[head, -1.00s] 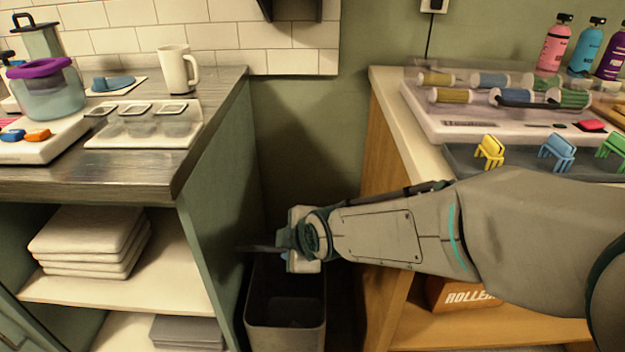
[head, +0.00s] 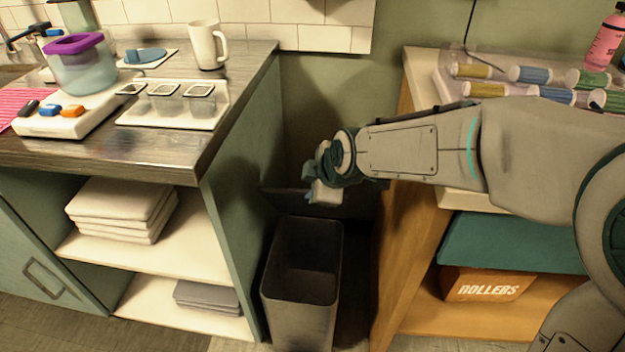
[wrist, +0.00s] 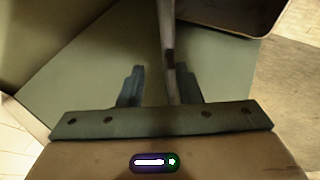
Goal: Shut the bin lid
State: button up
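The bin (head: 298,318) is a tall dark grey box on the floor between two counters, with its mouth uncovered. Its dark lid (head: 284,203) stands raised at the back of the mouth, partly hidden behind my gripper (head: 325,185). My gripper is above the bin's back rim, close to the lid. In the wrist view the two fingers (wrist: 160,78) are apart. A thin dark edge, seemingly the lid (wrist: 168,45), runs between them, nearer the right finger. I cannot tell whether it touches. The bin's rim (wrist: 262,30) shows at the top right there.
The left counter (head: 235,120) has a green side panel close to the bin. The right wooden cabinet (head: 395,270) stands on the other side, with my arm passing in front of its top. A mug (head: 207,45) and trays are on the left counter. Open floor lies in front.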

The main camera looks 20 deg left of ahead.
jog(key=shift+s+r+p, duration=0.3)
jog(key=shift+r+p, duration=0.3)
jog(key=shift+p, duration=0.35)
jog(key=p+v, duration=1.4)
jog(key=p, duration=0.8)
jog(key=shift+s+d+p, duration=0.3)
jog(key=shift+s, duration=0.1)
jog(key=shift+s+f, duration=0.1)
dwell(0.9)
